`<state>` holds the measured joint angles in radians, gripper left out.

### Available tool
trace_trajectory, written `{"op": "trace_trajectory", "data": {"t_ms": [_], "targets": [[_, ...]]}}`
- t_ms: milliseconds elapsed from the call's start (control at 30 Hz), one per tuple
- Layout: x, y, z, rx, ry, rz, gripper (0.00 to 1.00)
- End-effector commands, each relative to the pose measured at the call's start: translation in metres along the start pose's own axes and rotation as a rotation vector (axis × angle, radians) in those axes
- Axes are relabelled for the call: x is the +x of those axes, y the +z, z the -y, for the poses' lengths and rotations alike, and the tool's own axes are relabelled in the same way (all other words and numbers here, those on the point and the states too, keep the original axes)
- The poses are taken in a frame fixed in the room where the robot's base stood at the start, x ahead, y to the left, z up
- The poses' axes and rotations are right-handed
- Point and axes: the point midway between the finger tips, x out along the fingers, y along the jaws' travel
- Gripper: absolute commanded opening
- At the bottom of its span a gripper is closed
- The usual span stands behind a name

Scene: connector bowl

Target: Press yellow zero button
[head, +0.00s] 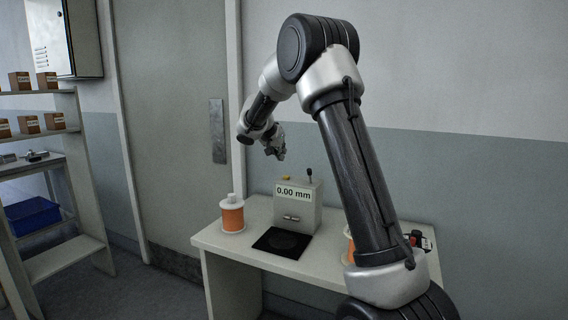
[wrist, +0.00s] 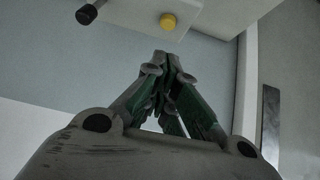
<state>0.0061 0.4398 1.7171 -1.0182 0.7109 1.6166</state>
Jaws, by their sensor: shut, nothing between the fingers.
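The yellow zero button (head: 286,178) sits on top of the grey gauge box (head: 305,215), toward its left side. The box's display reads 0.00 mm. In the wrist view the yellow button (wrist: 168,22) shows as a small round knob on the pale box top, beyond my fingertips. My gripper (head: 275,152) is shut and empty, held above and a little left of the button in the head view, apart from it. In the wrist view its fingertips (wrist: 163,58) are together, with a gap between them and the button.
A black-knobbed lever (head: 309,174) stands on the box, right of the button. A black pad (head: 282,242) lies on the table (head: 222,246) in front. An orange spool (head: 232,215) stands to the left; another is partly hidden by my arm. Shelves (head: 45,134) stand far left.

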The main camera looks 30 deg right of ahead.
Motion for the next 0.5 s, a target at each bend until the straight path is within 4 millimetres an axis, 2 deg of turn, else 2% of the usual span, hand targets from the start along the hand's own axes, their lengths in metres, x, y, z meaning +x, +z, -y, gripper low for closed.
{"op": "trace_trajectory", "data": {"t_ms": [100, 200, 500], "targets": [[-0.019, -0.001, 0.001, 0.000, -0.002, -0.002, 0.00], [-0.027, -0.001, 0.001, 0.001, -0.002, -0.001, 0.00], [-0.032, -0.001, 0.000, 0.001, -0.001, -0.002, 0.00]]}}
